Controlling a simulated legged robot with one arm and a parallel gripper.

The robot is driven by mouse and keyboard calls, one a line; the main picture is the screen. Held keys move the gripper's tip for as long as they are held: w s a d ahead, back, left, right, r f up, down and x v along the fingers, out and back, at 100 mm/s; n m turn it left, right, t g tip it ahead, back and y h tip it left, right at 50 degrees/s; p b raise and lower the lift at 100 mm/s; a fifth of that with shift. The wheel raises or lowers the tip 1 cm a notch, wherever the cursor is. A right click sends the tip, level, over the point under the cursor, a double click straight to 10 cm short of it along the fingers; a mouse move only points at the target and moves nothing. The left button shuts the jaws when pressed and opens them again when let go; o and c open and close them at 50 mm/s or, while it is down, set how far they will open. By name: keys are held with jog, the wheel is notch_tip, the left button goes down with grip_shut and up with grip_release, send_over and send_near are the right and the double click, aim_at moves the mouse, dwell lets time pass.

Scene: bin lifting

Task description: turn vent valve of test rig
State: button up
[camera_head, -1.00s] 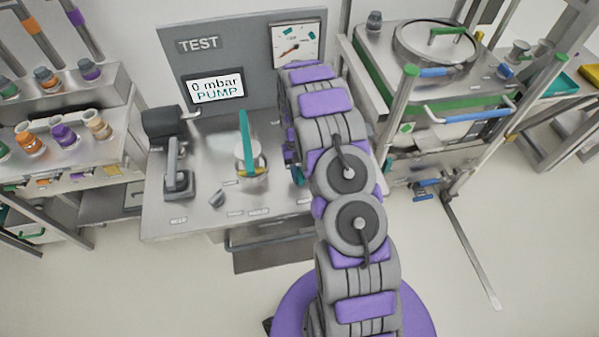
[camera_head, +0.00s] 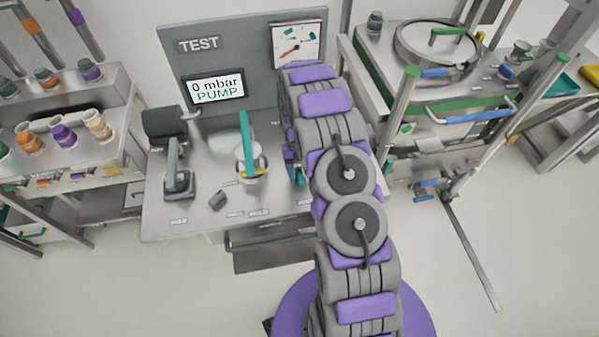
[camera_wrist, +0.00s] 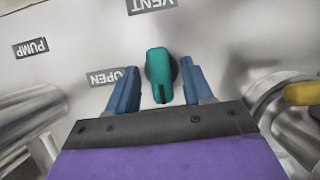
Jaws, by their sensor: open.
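The vent valve is a teal knob (camera_wrist: 159,75) on the pale panel of the test rig. In the wrist view it stands upright between the two blue fingers of my gripper (camera_wrist: 162,88), below a VENT label (camera_wrist: 152,5). The fingers are open, with a gap on each side of the knob. An OPEN label (camera_wrist: 103,78) lies left of the knob and a PUMP label (camera_wrist: 31,47) farther left. In the head view my arm hides most of the gripper and the knob. The test rig (camera_head: 222,57) shows a display (camera_head: 216,88) reading "0 mbar PUMP".
A black-headed lever device (camera_head: 176,181) and a metal part with a tall teal handle (camera_head: 247,146) stand on the rig's top, left of my arm. A steel vessel (camera_head: 437,43) on a green-edged frame stands at right. In the wrist view, metal cylinders flank the gripper.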

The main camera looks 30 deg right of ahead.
jog(key=p+v, duration=0.1)
jog(key=v, duration=1.6)
jog(key=shift+w, duration=0.2)
jog(key=shift+r, duration=0.15)
jog(key=s+a+r+n+t+b, duration=0.1)
jog(key=s+a+r, duration=0.4)
jog(key=s+r, duration=0.25)
jog(key=s+a+r+b, duration=0.2)
jog(key=s+a+r, duration=0.35)
jog(key=s, duration=0.25)
jog(key=s+a+n+b, duration=0.1)
jog(key=s+a, duration=0.1)
jog(key=s, duration=1)
jog(key=s+a+n+t+h+b, duration=0.1)
jog(key=s+a, duration=0.2)
jog(key=s, duration=0.9)
jog(key=shift+s+a+f, duration=0.2)
jog(key=shift+a+f, duration=0.05)
jog(key=shift+f, duration=0.2)
jog(key=shift+d, duration=0.1)
